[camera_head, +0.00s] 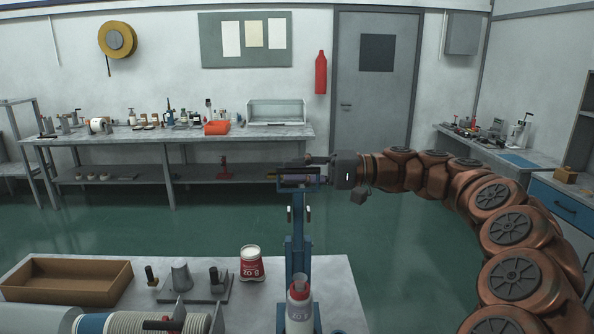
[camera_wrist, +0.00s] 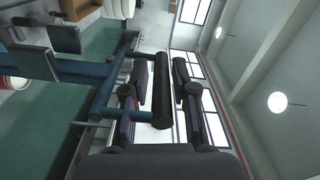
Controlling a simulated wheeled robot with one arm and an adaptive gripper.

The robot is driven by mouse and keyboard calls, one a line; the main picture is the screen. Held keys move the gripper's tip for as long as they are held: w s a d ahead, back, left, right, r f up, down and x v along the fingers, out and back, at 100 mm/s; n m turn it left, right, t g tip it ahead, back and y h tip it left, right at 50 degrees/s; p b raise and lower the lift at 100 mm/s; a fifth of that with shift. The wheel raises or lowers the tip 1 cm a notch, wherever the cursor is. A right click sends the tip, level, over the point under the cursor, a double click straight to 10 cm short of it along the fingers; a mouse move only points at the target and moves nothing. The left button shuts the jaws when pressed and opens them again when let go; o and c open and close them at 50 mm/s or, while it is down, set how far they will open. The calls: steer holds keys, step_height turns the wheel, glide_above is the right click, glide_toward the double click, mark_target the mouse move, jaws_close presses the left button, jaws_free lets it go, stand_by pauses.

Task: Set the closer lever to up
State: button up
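The closer is a tall blue stand (camera_head: 299,250) at the front edge of the near table. Its lever is a blue loop (camera_wrist: 104,98) with a dark roller-like handle (camera_wrist: 161,92), out from the top of the stand. In the camera_head view the handle end lies level with my gripper (camera_head: 300,171), which reaches in from the right. In the wrist view my gripper's fingers (camera_wrist: 160,75) lie on both sides of the handle, the left one inside the loop. Gaps look small; whether the fingers press on the handle cannot be told.
The near table (camera_head: 340,290) holds a brown tray (camera_head: 65,281), a stand with grey cup forms (camera_head: 181,276), a red-and-white tub (camera_head: 252,264) and a white bottle (camera_head: 299,305) in front of the closer. A cluttered bench (camera_head: 255,134) stands at the back wall. Green floor is clear between.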

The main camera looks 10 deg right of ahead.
steer(key=s+d, duration=0.1)
steer(key=d, duration=1.1)
steer(key=shift+s, duration=0.4)
steer(key=shift+a, duration=0.1)
